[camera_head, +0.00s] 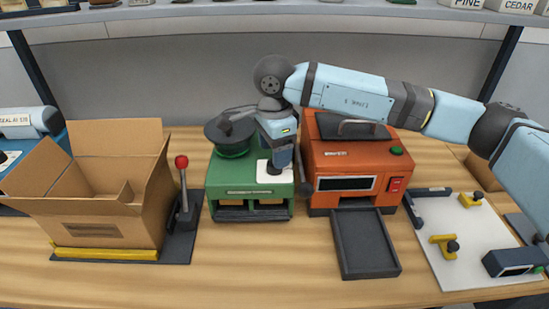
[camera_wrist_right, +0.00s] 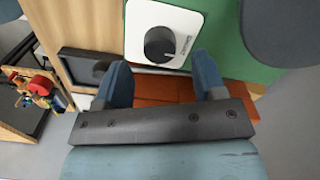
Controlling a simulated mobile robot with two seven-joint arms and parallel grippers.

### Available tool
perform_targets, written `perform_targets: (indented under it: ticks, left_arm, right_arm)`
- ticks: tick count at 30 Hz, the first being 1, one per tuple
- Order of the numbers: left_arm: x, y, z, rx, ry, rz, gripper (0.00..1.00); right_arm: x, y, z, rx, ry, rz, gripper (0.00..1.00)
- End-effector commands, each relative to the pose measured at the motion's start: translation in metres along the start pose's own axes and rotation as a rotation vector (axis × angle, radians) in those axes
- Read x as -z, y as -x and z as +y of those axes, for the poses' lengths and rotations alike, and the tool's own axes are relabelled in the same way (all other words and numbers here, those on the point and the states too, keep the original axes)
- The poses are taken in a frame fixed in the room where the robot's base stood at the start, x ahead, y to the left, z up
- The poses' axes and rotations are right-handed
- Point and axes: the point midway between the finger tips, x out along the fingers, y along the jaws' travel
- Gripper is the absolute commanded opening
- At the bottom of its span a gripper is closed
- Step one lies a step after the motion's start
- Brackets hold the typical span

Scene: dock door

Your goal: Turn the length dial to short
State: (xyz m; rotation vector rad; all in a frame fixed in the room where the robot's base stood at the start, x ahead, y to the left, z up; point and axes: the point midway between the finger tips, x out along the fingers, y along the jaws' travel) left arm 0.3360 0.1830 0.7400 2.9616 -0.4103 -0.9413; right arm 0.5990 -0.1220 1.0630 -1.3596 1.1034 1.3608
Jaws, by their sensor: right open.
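The green machine (camera_head: 238,190) stands on the bench, with a white plate (camera_head: 264,171) on its top right. In the right wrist view the plate (camera_wrist_right: 190,22) carries a round black dial (camera_wrist_right: 160,45) with a pale pointer line toward the right side. Small lettering beside the dial is too small to read. My right gripper (camera_head: 279,168) reaches down over the plate and hides the dial in the head view. In the wrist view its two fingers (camera_wrist_right: 163,75) are apart with nothing between them, and the dial appears just beyond their tips. My left gripper is not in view.
An orange machine (camera_head: 345,158) with a dark tray (camera_head: 365,245) stands close on the right. A dark round hopper (camera_head: 230,132) rises at the green machine's back left. An open cardboard box (camera_head: 95,205) and red-knobbed lever (camera_head: 183,190) are left. A white board (camera_head: 460,235) lies right.

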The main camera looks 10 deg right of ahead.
Motion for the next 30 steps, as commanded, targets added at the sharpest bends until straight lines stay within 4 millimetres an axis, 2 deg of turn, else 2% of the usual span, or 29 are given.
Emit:
perform_targets:
  ticks: [1, 6, 13, 18, 30]
  left_arm:
    - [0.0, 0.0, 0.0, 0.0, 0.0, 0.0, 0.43]
    - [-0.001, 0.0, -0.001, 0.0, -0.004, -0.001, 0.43]
    - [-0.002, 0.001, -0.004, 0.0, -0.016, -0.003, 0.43]
    - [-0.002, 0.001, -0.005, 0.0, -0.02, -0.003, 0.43]
    - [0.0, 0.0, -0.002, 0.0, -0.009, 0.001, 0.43]
  right_arm:
    - [0.0, 0.013, -0.001, 0.004, 0.0, 0.001, 0.64]
    - [0.0, 0.053, -0.001, 0.005, 0.0, 0.0, 0.64]
    - [0.0, 0.093, 0.0, 0.003, 0.001, 0.0, 0.64]
    - [0.0, 0.105, 0.0, 0.0, 0.001, 0.001, 0.64]
    - [0.0, 0.107, 0.0, 0.0, 0.001, 0.0, 0.64]
